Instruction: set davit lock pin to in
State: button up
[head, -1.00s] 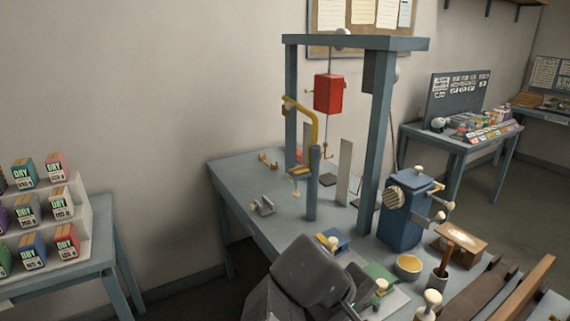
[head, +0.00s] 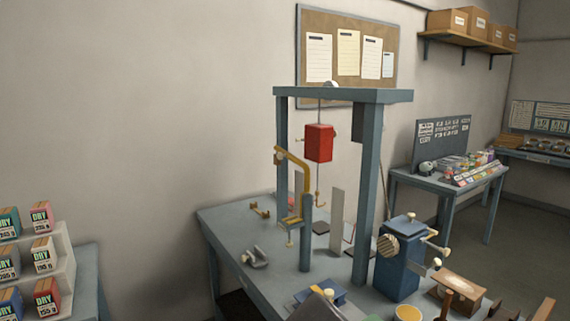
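The davit is a yellow bent arm (head: 292,160) on a blue-grey post (head: 306,247) standing on the workbench. The arm reaches up and to the left from the post, and a small yellow piece (head: 290,225) hangs below it. I cannot make out the lock pin or whether it is in or out. A dark grey part of my arm shows at the bottom edge, in front of the bench. My gripper's fingertips are not visible.
A blue-grey frame (head: 368,190) with a hanging red block (head: 319,143) stands behind the davit. A blue machine (head: 398,262) with cream knobs is at the right. A small grey bracket (head: 255,257) lies left of the post. The bench's left part is mostly clear.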

aim_at(290, 244)
jog(key=i+j+z, duration=0.15)
jog(key=i+j, duration=0.8)
